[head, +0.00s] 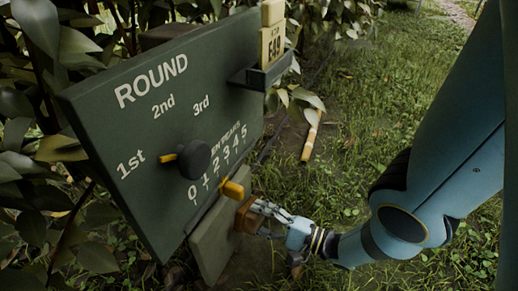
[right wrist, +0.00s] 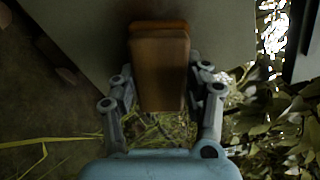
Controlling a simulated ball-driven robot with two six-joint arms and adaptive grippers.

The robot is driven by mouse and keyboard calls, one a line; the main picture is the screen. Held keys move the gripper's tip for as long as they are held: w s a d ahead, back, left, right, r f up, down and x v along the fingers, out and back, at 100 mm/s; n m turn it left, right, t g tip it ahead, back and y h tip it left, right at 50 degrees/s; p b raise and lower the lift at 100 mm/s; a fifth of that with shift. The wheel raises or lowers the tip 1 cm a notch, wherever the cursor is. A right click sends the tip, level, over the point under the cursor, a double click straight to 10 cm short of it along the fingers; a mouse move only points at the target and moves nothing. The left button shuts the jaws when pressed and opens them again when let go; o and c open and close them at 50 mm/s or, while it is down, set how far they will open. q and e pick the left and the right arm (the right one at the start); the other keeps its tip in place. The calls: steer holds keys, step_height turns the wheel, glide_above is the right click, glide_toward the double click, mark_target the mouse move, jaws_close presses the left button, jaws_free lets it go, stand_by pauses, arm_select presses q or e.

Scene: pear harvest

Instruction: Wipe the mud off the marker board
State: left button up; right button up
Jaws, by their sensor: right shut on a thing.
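The large dark green board (head: 160,110) stands tilted at the left in the head view. It carries "ROUND", "1st", "2nd", "3rd" and a number row. A smaller plain grey-green panel (head: 213,240) sits below its lower right edge; I cannot tell which is the marker board. My right gripper (head: 256,212) is shut on an orange-brown block (head: 242,217), which lies at or against the small panel. In the right wrist view the block (right wrist: 159,72) sits between both fingers, before a grey surface (right wrist: 95,35). I cannot make out any mud clearly. My left gripper is out of view.
A dark round knob (head: 195,160) with a yellow pointer and a yellow slider (head: 235,188) stick out from the board. Leaves crowd the left; grass at right is open.

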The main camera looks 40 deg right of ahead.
steer(key=shift+s+a+r+p, duration=0.1)
steer(key=shift+s+a+p, duration=0.2)
steer(key=shift+a, duration=0.85)
steer(key=shift+s+a+r+p, duration=0.1)
steer(key=shift+s+a, duration=0.3)
steer(key=shift+a, duration=0.75)
steer(key=shift+d+r, duration=0.3)
steer(key=shift+d, duration=0.55)
steer(key=shift+w+d, duration=0.35)
steer(key=shift+d, duration=0.35)
steer(key=shift+w+d, duration=0.3)
steer(key=shift+d, duration=0.35)
steer(key=shift+w+d+b, duration=0.2)
steer(key=shift+b, duration=0.15)
steer(key=shift+a, duration=0.15)
